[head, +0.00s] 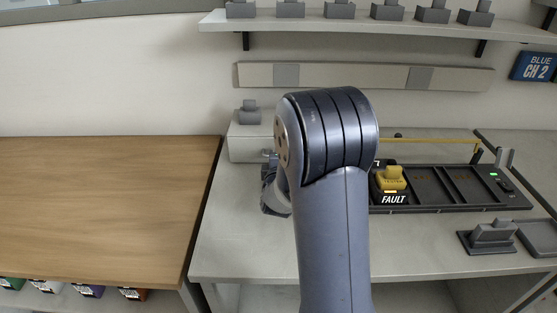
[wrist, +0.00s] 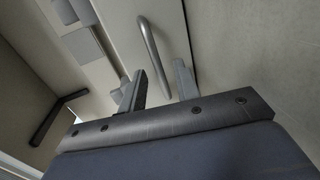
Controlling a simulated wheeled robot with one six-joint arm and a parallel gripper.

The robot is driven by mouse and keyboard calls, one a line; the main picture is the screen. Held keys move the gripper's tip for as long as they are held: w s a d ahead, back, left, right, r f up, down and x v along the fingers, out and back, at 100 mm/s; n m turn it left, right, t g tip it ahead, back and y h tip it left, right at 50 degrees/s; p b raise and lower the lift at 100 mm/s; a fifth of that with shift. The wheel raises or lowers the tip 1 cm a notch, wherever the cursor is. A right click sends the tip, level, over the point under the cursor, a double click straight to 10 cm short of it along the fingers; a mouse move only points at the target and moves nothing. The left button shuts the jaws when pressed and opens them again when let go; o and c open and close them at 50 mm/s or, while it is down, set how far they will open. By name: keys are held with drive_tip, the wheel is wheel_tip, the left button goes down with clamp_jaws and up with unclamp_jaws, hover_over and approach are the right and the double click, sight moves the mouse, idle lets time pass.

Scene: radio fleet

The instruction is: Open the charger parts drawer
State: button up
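A pale box-like unit (head: 245,143) stands at the back left of the grey bench, partly hidden behind my arm in the head view; I take it to be the charger parts drawer. In the wrist view its pale front (wrist: 120,25) fills the upper middle and carries a grey bar handle (wrist: 152,55). My gripper (wrist: 160,80) is open, with its two fingers apart and the near end of the handle showing between and beyond them. I cannot tell whether a finger touches the handle. In the head view my arm hides most of the gripper.
A grey part (head: 249,116) sits on top of the unit. To the right is a charger rack (head: 455,190) with a yellow radio (head: 391,180) beside a FAULT label. A shelf (head: 360,24) hangs above, and a wooden table (head: 100,200) stands left with its top clear.

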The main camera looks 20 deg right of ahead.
drive_tip(key=shift+c, duration=0.4)
clamp_jaws()
drive_tip(key=shift+s, duration=0.1)
